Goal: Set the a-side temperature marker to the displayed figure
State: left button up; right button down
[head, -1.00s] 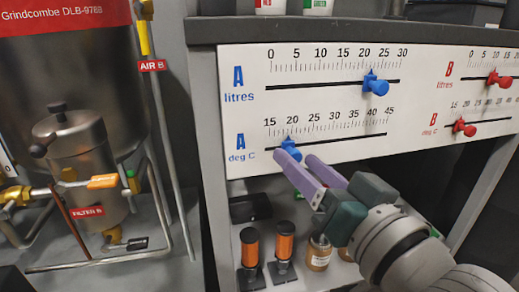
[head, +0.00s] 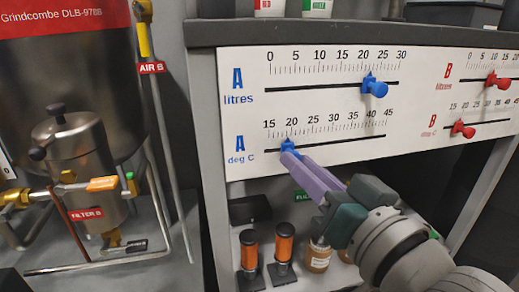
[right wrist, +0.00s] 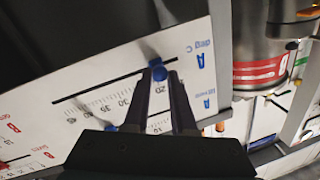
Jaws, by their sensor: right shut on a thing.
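The blue A deg C marker (head: 288,147) sits on the lower left slot of the white panel (head: 250,172), with its pointer just under the 20 label. My right gripper (head: 291,157) is shut on its knob. The knob also shows between the fingertips in the right wrist view (right wrist: 159,74). The A deg C scale runs from 15 to 45. The blue A litres marker (head: 373,86) stands on the slot above, between 20 and 25. No display with a target figure can be read in these frames. My left gripper is not in view.
Red B litres (head: 497,80) and B deg C (head: 463,129) markers stand on the panel's right. Below the panel are two orange-and-black cylinders (head: 284,243) and a jar (head: 317,257). A steel tank (head: 65,75) with pipes stands at the left.

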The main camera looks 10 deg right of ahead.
dwell(0.6)
jog(key=d+p, duration=0.1)
jog(key=d, duration=0.6)
jog(key=shift+w+d, duration=0.15)
jog(key=shift+d, duration=0.1)
jog(key=c, duration=0.7)
grip_release()
jog(key=shift+c, duration=0.2)
jog(key=shift+p, duration=0.3)
